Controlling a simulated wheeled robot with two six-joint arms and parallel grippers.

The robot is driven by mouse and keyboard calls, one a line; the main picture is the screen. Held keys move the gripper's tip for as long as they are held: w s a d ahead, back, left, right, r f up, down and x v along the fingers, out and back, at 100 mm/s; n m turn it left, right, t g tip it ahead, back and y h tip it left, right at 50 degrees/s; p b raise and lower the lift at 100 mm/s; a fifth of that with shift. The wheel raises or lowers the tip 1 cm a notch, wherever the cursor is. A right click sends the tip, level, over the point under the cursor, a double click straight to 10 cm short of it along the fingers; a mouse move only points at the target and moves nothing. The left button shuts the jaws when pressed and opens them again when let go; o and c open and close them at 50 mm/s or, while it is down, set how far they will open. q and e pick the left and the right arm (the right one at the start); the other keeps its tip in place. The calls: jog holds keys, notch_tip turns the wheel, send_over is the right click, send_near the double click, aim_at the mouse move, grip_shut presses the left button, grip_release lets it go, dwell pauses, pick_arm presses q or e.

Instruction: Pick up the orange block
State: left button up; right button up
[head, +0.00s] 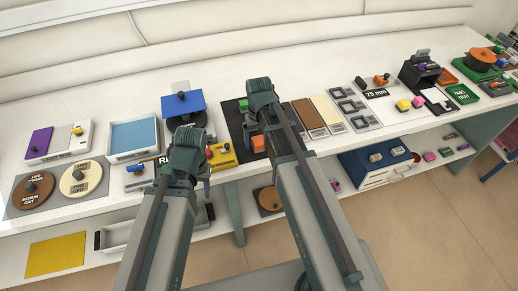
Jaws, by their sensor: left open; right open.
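A small orange block (258,143) lies on a dark mat (233,122) in the middle of the long white table. It is just left of my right arm, which may hide part of it. My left gripper (188,138) is at the end of the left arm, over the table's front edge, left of the block. My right gripper (261,88) is beyond the block, over the mat's far part. Both grippers are open, with no object visible in them; their fingers are hard to make out.
A yellow item (222,155) sits left of the block. A blue panel (183,103) and blue tray (133,134) stand further left. Brown (308,114) and cream (327,110) slabs lie right of my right arm. A lower shelf holds a blue box (372,168).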

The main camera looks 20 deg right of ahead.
aim_at(259, 140)
jog(key=shift+f, duration=0.2)
grip_shut()
dwell(0.3)
jog(key=shift+r, duration=0.1)
notch_tip(259, 140, up, 10)
jog(key=p, duration=1)
